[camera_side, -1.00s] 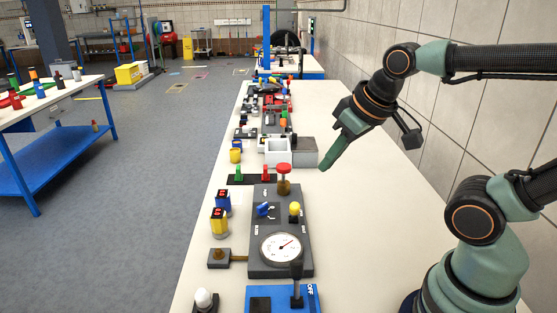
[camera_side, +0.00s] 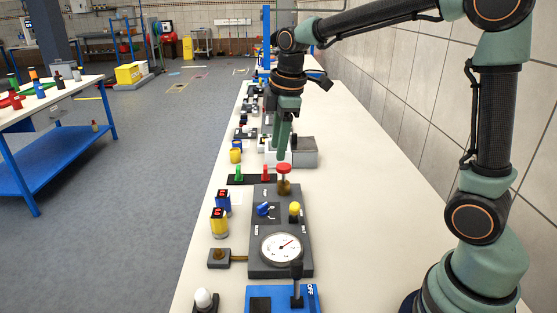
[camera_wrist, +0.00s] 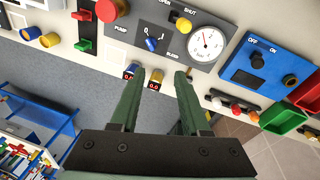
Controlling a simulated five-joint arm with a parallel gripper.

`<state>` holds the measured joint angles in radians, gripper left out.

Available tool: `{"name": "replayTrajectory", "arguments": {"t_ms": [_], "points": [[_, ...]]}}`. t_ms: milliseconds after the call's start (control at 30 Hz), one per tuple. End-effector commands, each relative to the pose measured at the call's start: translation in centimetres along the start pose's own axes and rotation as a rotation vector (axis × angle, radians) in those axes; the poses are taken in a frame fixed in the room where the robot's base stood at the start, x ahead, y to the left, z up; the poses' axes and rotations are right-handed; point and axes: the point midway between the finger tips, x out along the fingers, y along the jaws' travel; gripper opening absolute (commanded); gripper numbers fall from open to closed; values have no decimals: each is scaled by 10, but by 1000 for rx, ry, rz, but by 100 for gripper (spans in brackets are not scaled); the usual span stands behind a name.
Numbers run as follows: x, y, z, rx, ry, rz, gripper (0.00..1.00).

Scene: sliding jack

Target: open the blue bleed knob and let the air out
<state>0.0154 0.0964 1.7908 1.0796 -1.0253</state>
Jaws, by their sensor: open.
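The blue knob (camera_side: 263,209) sits on the left half of a grey panel (camera_side: 262,263). In the wrist view the blue knob (camera_wrist: 151,44) shows beyond my fingers, with white markings around it. A yellow knob (camera_side: 295,208) is to its right, and a round white gauge (camera_side: 281,247) is on the nearer part of the panel. My gripper (camera_side: 281,154) points down above the far end of the panel, behind the red knob (camera_side: 284,169).
A blue display block (camera_side: 223,202) and a yellow one (camera_side: 218,222) stand left of the panel. A black strip (camera_side: 251,180) with green and red switches lies behind it. A blue switch box (camera_side: 262,300) is in front. The bench's right side is clear.

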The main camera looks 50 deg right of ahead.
Motion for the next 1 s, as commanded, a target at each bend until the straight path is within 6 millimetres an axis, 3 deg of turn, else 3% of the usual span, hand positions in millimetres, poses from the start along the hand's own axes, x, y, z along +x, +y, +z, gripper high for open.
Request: {"name": "replayTrajectory", "arguments": {"t_ms": [200,400,667,1000], "points": [[48,31,-16,-319,-41,-99,46],[78,44,-22,-509,-47,-157,46],[95,45,-22,-563,-47,-174,46],[155,34,-16,-560,-48,-176,46]]}}
